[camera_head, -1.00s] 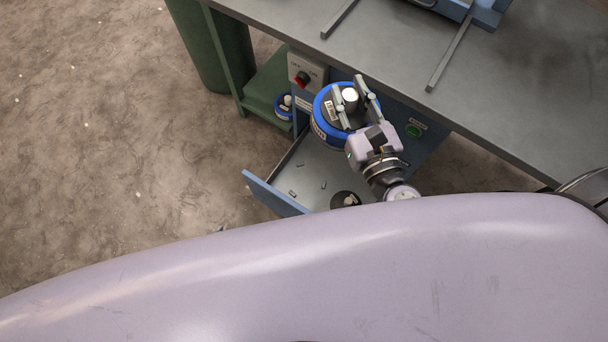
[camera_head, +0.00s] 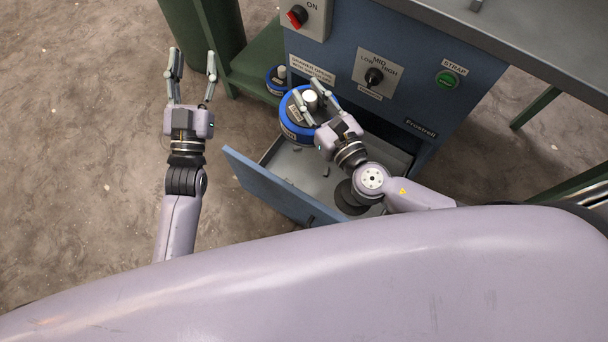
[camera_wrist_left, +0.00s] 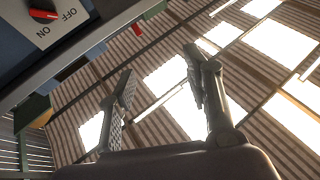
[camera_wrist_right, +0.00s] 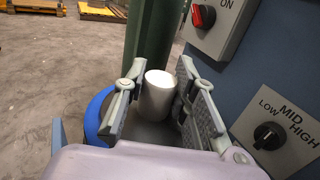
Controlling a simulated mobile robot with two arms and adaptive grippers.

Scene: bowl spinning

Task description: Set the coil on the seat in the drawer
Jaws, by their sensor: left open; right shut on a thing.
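The coil (camera_head: 291,131), a round dark-topped disc with a blue rim, is at the back left of the open drawer (camera_head: 270,190). My right gripper (camera_head: 312,100) is shut on its white knob, which also shows between the fingers in the right wrist view (camera_wrist_right: 158,96). I cannot tell how high the coil hangs above the drawer floor. A dark round piece (camera_head: 347,197), likely the seat, lies in the drawer, partly hidden by my right arm. My left gripper (camera_head: 191,75) is open and empty, left of the drawer.
A smaller blue-rimmed coil (camera_head: 275,85) sits on the green shelf (camera_head: 255,70) behind. Small loose bits (camera_head: 326,171) lie on the drawer floor. The blue cabinet front (camera_head: 400,65) with its knob (camera_head: 374,77) stands close behind. The floor at left is clear.

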